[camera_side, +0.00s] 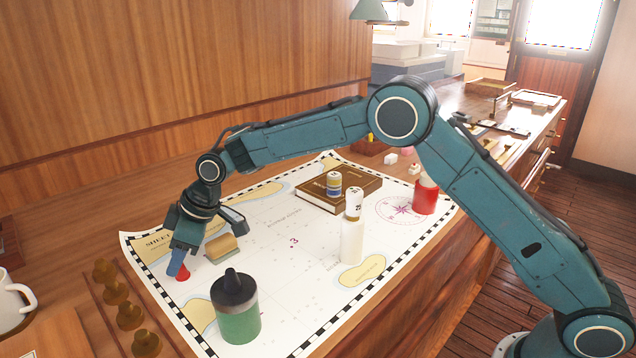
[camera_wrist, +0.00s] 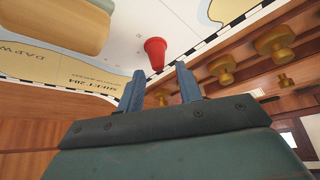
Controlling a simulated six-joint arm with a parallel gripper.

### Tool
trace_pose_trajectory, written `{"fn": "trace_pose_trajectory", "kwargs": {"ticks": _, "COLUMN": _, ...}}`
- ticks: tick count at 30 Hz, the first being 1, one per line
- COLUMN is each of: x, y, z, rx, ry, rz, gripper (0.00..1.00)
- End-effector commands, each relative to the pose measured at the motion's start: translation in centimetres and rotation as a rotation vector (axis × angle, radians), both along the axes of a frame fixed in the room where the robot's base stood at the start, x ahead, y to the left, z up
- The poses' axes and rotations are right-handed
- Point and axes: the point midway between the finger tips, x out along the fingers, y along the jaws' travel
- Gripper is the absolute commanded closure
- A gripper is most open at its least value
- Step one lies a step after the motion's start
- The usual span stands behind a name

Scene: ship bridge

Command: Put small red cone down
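The small red cone (camera_side: 184,273) is on the paper chart (camera_side: 290,255) near its left edge, right beside my blue fingertips in the side view. My gripper (camera_side: 177,264) points down there. In the wrist view the cone (camera_wrist: 155,52) is ahead of the fingertips, with its narrow end toward my gripper (camera_wrist: 160,83). The two fingers are spread apart with nothing between them. The cone looks apart from both fingers, with its wide end toward the chart.
A tan-topped block (camera_side: 221,246) lies close right of my gripper. A green jar with a dark lid (camera_side: 238,315) stands in front. Several brass knobbed pieces (camera_side: 130,316) line the left side. A white bottle (camera_side: 352,240), brown book (camera_side: 320,197) and red container (camera_side: 425,198) stand farther right.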

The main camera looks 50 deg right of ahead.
Motion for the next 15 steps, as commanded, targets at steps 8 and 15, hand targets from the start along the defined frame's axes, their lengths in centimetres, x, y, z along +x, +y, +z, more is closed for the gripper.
{"fn": "trace_pose_trajectory", "kwargs": {"ticks": 8, "x": -1.2, "y": -1.8, "z": 3.9, "rx": 0.001, "ry": -0.003, "rz": -0.001, "gripper": 0.64}}
{"fn": "trace_pose_trajectory", "kwargs": {"ticks": 15, "x": -2.3, "y": -3.2, "z": 7.0, "rx": 0.001, "ry": -0.003, "rz": -0.001, "gripper": 0.64}}
